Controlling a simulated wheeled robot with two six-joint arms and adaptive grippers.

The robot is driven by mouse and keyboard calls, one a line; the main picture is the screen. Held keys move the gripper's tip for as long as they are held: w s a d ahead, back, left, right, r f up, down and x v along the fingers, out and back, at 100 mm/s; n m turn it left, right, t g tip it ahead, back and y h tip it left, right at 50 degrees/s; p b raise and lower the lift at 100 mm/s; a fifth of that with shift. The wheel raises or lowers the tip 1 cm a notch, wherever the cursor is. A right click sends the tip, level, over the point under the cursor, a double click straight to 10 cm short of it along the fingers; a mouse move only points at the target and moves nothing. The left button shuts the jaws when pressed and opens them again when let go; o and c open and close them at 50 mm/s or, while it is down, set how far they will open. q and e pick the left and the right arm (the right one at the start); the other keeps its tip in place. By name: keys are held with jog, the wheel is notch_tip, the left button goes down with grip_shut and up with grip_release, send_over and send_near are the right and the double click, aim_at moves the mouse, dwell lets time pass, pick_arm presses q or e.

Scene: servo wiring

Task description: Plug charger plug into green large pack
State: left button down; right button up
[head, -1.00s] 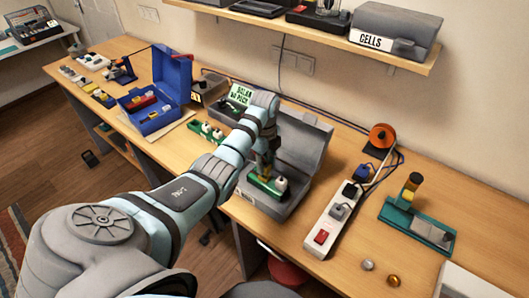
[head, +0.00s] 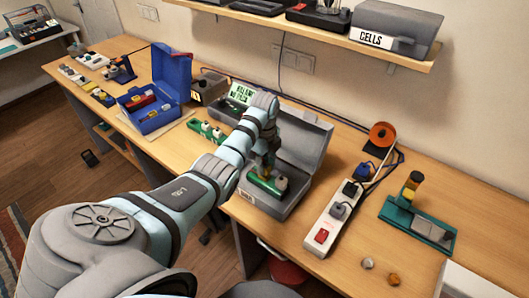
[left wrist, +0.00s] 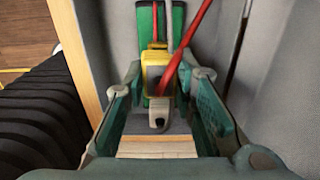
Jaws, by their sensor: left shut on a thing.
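My left gripper (head: 264,166) reaches down into the open grey case (head: 290,207). A green pack (head: 270,186) lies inside the case, under the fingertips, with a pale piece at its right end. In the left wrist view, a yellow plug (left wrist: 156,66) with a red lead sits between the two fingers, and my left gripper is shut on it. The green pack (left wrist: 146,22) shows behind the plug. The plug's front end and the pack's socket are hidden, so I cannot tell whether they touch. My right gripper is not in view.
A white power strip (head: 331,215) stands right of the case, with an orange cable reel (head: 382,136) behind it. A teal stand (head: 418,226) is farther right. Smaller green packs (head: 207,132) and a blue box (head: 150,122) stand left. A shelf overhangs the back.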

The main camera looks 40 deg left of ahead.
aim_at(265, 164)
pick_arm(q)
jog(key=shift+f+b, duration=0.45)
jog(key=shift+f, duration=0.35)
jog(key=c, duration=1.2)
grip_release()
jog(key=shift+c, duration=0.2)
jog(key=shift+r, duration=0.1)
notch_tip(265, 164, up, 7)
jog(key=shift+r, duration=0.2)
jog(key=shift+f, duration=0.1)
